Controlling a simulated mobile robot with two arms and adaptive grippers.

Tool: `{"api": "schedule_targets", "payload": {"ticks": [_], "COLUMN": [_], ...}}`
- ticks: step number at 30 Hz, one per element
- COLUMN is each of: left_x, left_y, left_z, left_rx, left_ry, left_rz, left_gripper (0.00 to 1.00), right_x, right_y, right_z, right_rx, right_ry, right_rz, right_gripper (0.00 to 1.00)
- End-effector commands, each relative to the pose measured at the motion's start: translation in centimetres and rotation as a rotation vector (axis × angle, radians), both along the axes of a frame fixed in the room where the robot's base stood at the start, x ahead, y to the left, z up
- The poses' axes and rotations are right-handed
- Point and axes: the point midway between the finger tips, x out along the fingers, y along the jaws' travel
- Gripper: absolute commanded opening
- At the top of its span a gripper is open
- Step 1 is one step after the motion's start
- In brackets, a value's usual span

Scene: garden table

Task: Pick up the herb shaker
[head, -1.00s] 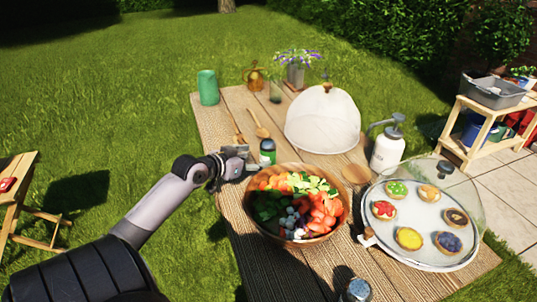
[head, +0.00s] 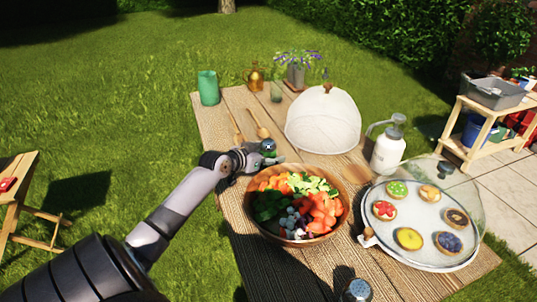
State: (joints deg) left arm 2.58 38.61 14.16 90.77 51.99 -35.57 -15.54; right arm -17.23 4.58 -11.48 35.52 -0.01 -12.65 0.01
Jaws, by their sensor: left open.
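The herb shaker (head: 268,146), a small bottle with a dark cap and green contents, stands on the table behind the salad bowl. My left gripper (head: 262,158) is at the shaker, its fingers open around or beside it; I cannot tell which. The gripper hides most of the shaker's lower part. My right gripper is not in view.
The wooden salad bowl (head: 262,227) is just in front of the gripper. Wooden spoons (head: 258,124) lie behind it. A white mesh dome (head: 322,122), a white pump bottle (head: 388,150) and a tart tray (head: 418,250) stand to the right. Another shaker (head: 358,290) is at the front.

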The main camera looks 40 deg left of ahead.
Motion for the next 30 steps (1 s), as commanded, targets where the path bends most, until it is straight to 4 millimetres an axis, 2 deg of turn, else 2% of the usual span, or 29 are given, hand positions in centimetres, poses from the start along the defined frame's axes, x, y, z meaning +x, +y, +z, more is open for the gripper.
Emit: {"api": "schedule_targets", "payload": {"ticks": [2,5,27,30], "left_x": [-0.03,-0.03,-0.05,-0.04], "left_y": [-0.01,-0.01,-0.01,0.0], "left_z": [-0.01,0.0,0.0,0.07], "left_rx": [0.0,0.0,0.0,0.0], "left_ry": [0.0,0.0,0.0,-0.001], "left_rz": [0.0,0.0,0.0,0.0], "left_gripper": [0.66,0.6,0.11,0.1], "right_x": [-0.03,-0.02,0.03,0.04], "right_y": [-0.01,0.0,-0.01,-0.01], "right_z": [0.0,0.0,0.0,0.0], "right_rx": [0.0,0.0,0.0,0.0], "right_ry": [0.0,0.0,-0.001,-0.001], "right_rz": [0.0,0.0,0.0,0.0], "right_gripper": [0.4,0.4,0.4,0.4]}}
